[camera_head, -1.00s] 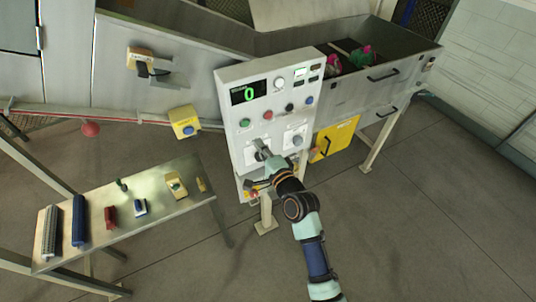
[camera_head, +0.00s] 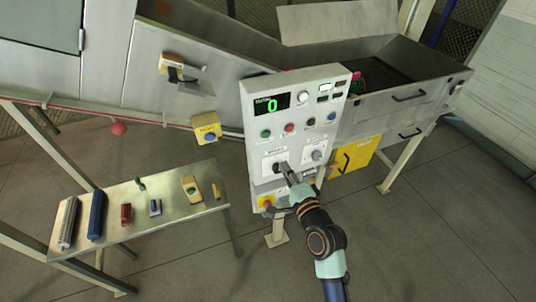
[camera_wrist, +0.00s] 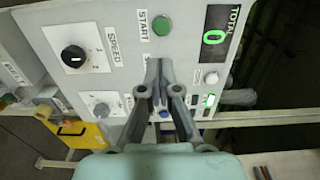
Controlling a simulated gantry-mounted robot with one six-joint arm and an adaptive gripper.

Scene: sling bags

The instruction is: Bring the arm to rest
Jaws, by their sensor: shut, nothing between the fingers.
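My gripper (camera_head: 285,171) is shut and empty in front of the lower part of the white control panel (camera_head: 262,150). In the wrist view my gripper (camera_wrist: 157,68) points at the panel (camera_wrist: 190,25), with its fingertips together below the green START button (camera_wrist: 161,25). The black SPEED knob (camera_wrist: 74,56) and a grey knob (camera_wrist: 102,109) are left of the fingers. The display (camera_wrist: 216,36) reads a green 0. I cannot tell whether the fingertips touch the panel.
A metal table (camera_head: 172,225) at the left holds several tools. A yellow box (camera_head: 357,155) and a grey bin (camera_head: 435,90) with pink and green items are right of the panel. A yellow button box (camera_head: 206,128) is at its left. Open floor (camera_head: 430,245) lies at the right.

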